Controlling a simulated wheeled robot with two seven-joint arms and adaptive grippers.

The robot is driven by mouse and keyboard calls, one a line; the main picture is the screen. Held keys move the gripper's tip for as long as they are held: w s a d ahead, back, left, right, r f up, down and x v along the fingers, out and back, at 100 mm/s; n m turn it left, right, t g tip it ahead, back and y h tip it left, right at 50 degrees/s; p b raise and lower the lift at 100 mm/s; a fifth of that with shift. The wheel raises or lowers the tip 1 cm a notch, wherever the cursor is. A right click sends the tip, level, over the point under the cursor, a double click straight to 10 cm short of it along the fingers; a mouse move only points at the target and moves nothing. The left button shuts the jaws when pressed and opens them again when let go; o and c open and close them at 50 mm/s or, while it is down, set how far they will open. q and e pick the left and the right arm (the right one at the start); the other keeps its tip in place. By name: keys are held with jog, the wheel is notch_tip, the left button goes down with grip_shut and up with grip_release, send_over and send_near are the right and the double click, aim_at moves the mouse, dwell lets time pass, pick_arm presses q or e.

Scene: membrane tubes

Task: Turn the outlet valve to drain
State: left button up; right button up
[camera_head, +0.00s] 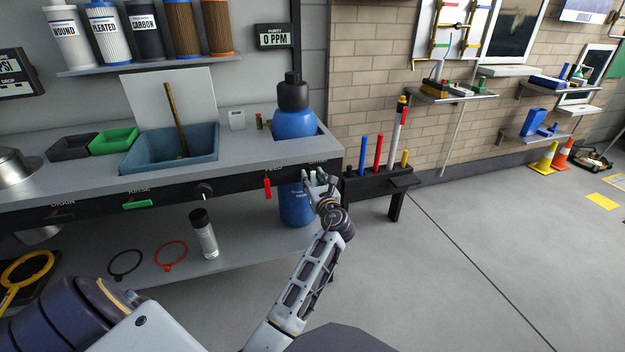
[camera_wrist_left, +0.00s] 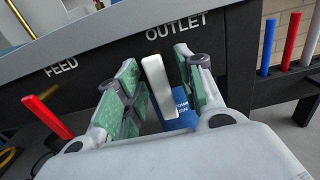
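The outlet valve shows in the left wrist view as a white lever (camera_wrist_left: 157,86) below the OUTLET label on the dark front panel (camera_wrist_left: 100,82). It points down and leans slightly. My left gripper (camera_wrist_left: 163,88) is open, with one green-padded finger on each side of the lever. The left finger is close to the lever, and I cannot tell if it touches. A gap shows on the right. In the head view my left gripper (camera_head: 320,182) is at the right end of the bench front and hides most of the lever. My right gripper is not in view.
A red feed lever (camera_head: 267,188) hangs just left of the gripper. A blue tank (camera_head: 295,205) stands behind it under the bench (camera_head: 250,150). A dark rack (camera_head: 375,186) with coloured rods is close on the right.

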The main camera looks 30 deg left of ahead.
pick_arm(q)
jog(key=shift+c, duration=0.5)
jog(key=c, duration=0.7)
grip_shut()
